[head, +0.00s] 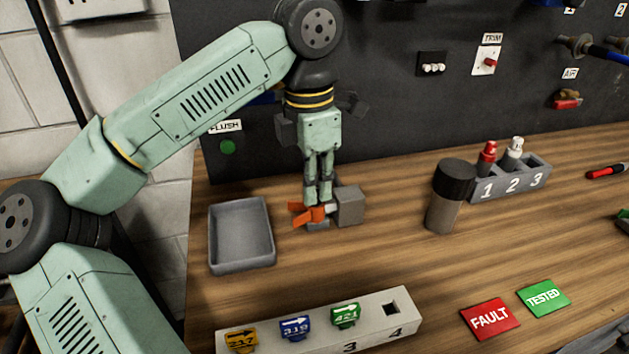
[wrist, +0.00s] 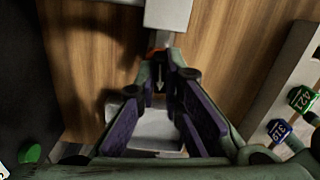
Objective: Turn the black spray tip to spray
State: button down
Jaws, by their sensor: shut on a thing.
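A grey block (head: 350,206) stands on the bench with an orange guard (head: 310,214) at its left side. The orange guard also shows in the wrist view (wrist: 156,51). A small dark tip (wrist: 160,82) with a white arrow sits between my fingertips in the wrist view. The arrow points down in that picture, away from the grey block. My gripper (head: 318,200) points straight down over the orange guard and is shut on the dark tip. The fingers hide most of the tip in the head view.
A grey tray (head: 241,266) lies left of the guard. In front is a rack (head: 372,313) with yellow, blue and green tips and an empty slot 4. A dark-capped cylinder (head: 443,212) and a numbered holder (head: 536,177) stand right. FAULT (head: 490,319) and TESTED (head: 543,298) plates lie in front.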

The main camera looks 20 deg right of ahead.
jog(key=shift+m, duration=0.9)
jog(key=c, duration=1.6)
grip_release()
jog(key=shift+c, duration=0.2)
jog(key=o, duration=0.6)
jog(key=shift+c, duration=0.2)
jog(key=shift+a+r+p, duration=0.15)
jog(key=shift+r+p, duration=2.45)
jog(key=shift+r, duration=0.9)
